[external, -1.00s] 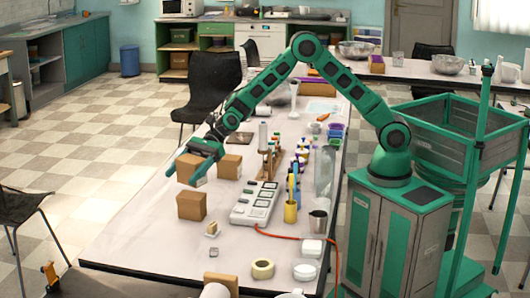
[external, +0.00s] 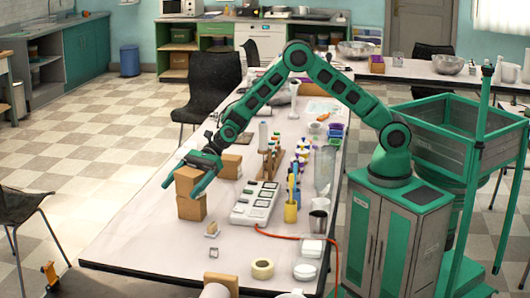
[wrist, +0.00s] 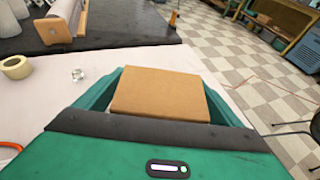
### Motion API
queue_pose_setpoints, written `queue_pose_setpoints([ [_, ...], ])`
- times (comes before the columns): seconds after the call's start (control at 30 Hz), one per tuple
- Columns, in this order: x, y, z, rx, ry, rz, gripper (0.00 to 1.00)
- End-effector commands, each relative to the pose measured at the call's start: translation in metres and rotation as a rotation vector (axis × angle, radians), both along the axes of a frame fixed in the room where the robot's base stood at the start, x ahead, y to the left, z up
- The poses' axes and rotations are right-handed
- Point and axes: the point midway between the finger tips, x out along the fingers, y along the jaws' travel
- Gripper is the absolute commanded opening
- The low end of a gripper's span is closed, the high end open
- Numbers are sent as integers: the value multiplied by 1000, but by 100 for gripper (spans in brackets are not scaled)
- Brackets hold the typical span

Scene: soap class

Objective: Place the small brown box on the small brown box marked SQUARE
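My gripper (external: 199,178) is shut on a small brown box (external: 186,180), with a green finger on each side of it. The held box (wrist: 160,94) also shows between the fingers in the wrist view. In the external view it is directly above another brown box (external: 192,208), which stands near the table's left edge. The two look stacked or nearly so; I cannot tell if they touch. A third brown box (external: 231,167) stands behind and to the right. No SQUARE marking is readable on any box. The lower box is hidden in the wrist view.
On the white table (external: 150,235) are a white multi-panel device (external: 255,203), a bottle rack (external: 269,160), a yellow cup (external: 290,212) and a tape roll (external: 262,268). A small soap-like block (external: 212,230) is in front of the boxes. The front left of the table is clear.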

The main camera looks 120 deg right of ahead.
Motion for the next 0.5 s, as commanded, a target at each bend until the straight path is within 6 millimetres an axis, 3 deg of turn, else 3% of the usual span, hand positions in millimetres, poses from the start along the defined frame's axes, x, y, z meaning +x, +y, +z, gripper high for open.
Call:
queue_pose_setpoints([
  [0.33, -1, 0, 3, -1, -1, -1, 89],
  [0.5, -18, -9, 11, -1, -1, -3, 89],
])
